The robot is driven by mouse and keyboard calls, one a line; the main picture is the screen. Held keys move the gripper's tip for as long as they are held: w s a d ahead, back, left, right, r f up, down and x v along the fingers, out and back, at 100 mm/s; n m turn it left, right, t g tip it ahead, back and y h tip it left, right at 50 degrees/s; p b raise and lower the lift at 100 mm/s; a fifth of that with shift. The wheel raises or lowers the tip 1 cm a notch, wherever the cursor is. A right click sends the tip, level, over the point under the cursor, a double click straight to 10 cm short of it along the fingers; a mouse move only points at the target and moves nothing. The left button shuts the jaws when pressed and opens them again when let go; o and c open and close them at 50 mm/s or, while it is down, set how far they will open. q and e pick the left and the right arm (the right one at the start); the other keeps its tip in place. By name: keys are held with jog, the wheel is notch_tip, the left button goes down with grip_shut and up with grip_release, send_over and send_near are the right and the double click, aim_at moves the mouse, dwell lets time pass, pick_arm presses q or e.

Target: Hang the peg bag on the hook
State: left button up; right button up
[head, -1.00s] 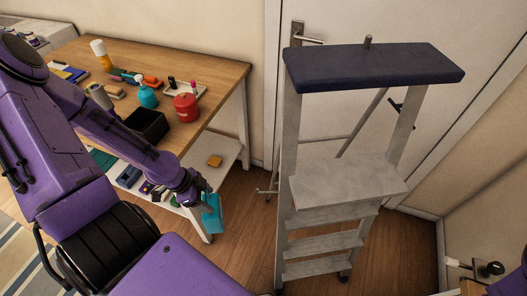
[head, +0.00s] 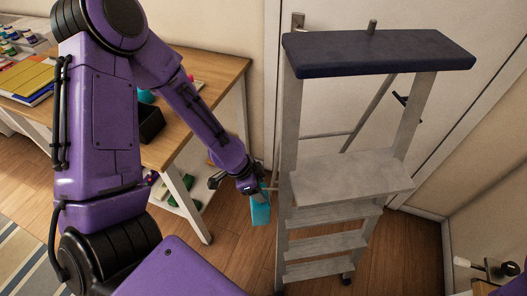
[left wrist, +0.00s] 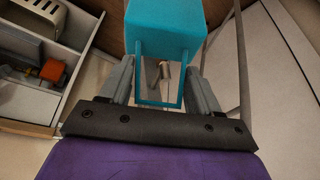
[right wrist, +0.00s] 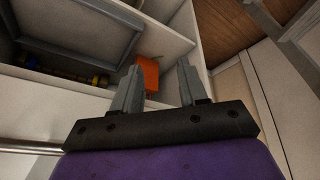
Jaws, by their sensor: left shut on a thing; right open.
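The peg bag (head: 260,211) is a teal box-shaped bag with a thin handle frame. My left gripper (head: 253,188) is shut on it beside the stepladder's left leg. In the left wrist view the bag (left wrist: 165,25) shows large, with its handle frame between the fingers (left wrist: 160,80). A thin metal hook (head: 272,189) juts left from the ladder, partly hidden by the gripper and bag. A small metal piece shows through the handle frame; I cannot tell whether it touches it.
The grey stepladder (head: 345,178) with a dark padded top (head: 378,52) stands before a white door. A wooden workbench (head: 215,75) with a lower shelf is at left, partly behind my left arm. In the right wrist view an orange object (right wrist: 150,72) sits on shelving beyond the fingers.

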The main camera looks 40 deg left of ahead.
aim_at(264, 190)
pick_arm(q)
jog(key=shift+w+d+f+p, duration=0.2)
jog(key=shift+w+d+f, duration=0.2)
jog(key=shift+f, duration=0.2)
jog(key=shift+w+d+f+p, duration=0.15)
jog(key=shift+w+d+f, duration=0.1)
jog(key=shift+d+f, duration=0.25)
jog(key=shift+w+a+f, duration=0.1)
jog(key=shift+a+f, duration=0.05)
jog(key=shift+f, duration=0.35)
jog(key=o, duration=1.6)
jog(key=shift+f, duration=0.15)
